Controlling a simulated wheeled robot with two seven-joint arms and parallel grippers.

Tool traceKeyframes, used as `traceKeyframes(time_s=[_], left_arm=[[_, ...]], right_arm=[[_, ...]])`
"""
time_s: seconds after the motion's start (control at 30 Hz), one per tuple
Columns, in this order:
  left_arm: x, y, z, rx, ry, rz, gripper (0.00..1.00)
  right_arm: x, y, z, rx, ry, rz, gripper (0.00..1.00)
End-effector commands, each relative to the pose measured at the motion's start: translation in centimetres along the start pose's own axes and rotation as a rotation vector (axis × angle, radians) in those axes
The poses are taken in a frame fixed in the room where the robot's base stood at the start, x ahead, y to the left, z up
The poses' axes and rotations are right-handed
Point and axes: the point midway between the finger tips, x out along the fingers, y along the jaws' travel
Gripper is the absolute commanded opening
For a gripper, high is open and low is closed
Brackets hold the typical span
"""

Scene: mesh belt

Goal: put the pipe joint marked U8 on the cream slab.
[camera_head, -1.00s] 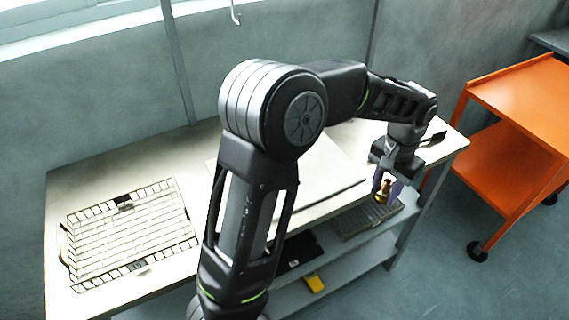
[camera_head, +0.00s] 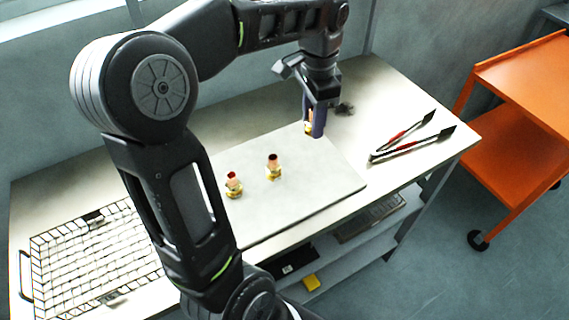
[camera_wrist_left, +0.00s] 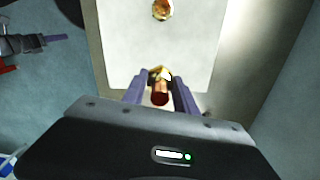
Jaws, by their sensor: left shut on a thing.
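My left gripper (camera_head: 314,118) is shut on a brass and copper pipe joint (camera_head: 308,128), over the back right part of the cream slab (camera_head: 320,182). In the left wrist view the held joint (camera_wrist_left: 160,92) sits between the two purple fingers (camera_wrist_left: 158,92), its copper end toward the camera. Whether it touches the slab I cannot tell. Two more pipe joints stand on the slab, one at its middle (camera_head: 273,167) and one to the left (camera_head: 233,185). No marking is readable on any joint.
A wire mesh belt or rack (camera_head: 95,262) lies at the left of the table. Tongs with red grips (camera_head: 412,140) lie to the right of the slab. An orange cart (camera_head: 525,90) stands at the far right. A yellow item (camera_head: 311,283) is on the lower shelf.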

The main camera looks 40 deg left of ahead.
Motion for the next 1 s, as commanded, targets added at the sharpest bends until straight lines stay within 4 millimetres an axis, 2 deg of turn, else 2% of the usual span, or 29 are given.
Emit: traceKeyframes(time_s=[0.3, 0.7, 1.0], left_arm=[[5.1, 0.0, 0.1, -0.001, -0.003, 0.001, 0.0], [6.0, 0.0, 0.0, -0.001, -0.001, 0.001, 0.0], [9.3, 0.0, 0.1, -0.001, -0.001, 0.001, 0.0]], right_arm=[[-0.4, -0.1, 0.0, 0.0, -0.001, 0.001, 0.29], [-0.4, -0.1, 0.0, 0.001, -0.001, 0.002, 0.29], [-0.7, -0.2, 0.1, 0.002, -0.002, 0.003, 0.29]])
